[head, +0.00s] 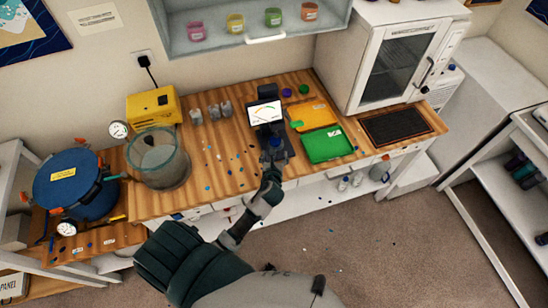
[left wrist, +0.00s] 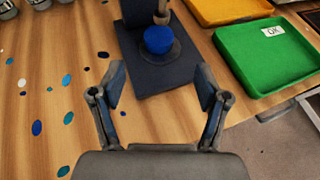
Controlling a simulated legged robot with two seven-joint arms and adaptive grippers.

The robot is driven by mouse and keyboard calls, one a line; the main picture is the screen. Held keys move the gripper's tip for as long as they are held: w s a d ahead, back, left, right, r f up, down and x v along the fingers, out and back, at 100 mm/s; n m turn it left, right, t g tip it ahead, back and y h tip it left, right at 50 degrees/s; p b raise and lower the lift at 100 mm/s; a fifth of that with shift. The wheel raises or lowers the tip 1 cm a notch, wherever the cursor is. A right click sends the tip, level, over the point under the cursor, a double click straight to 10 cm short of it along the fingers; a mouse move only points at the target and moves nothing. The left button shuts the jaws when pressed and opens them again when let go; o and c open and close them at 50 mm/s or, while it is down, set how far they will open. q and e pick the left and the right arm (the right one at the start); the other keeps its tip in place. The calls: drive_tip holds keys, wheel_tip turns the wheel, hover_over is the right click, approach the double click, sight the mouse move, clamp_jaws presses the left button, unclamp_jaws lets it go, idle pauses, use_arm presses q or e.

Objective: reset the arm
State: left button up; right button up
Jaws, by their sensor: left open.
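My left gripper (head: 272,157) is over the front of the wooden bench in the head view. In the left wrist view the left gripper (left wrist: 160,76) is open, with nothing between its fingers. Ahead of the fingers is a dark instrument base (left wrist: 180,75) with a round blue piece (left wrist: 158,40) on it. In the head view the instrument has a lit screen (head: 265,112) with a coloured curve, and the blue piece (head: 275,142) is partly hidden by my gripper. My right gripper is in neither view.
On the wooden bench (head: 225,170), a green tray (head: 326,145) and an orange tray (head: 312,113) lie right of the instrument. A clear vessel (head: 160,165), yellow box (head: 154,107) and blue pot (head: 75,185) stand left. A white oven (head: 385,55) stands right. Coloured spots dot the bench.

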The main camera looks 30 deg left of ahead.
use_arm(q)
drive_tip(key=shift+v, duration=0.8)
drive_tip(key=shift+d, duration=0.15)
drive_tip(key=shift+s, duration=0.1)
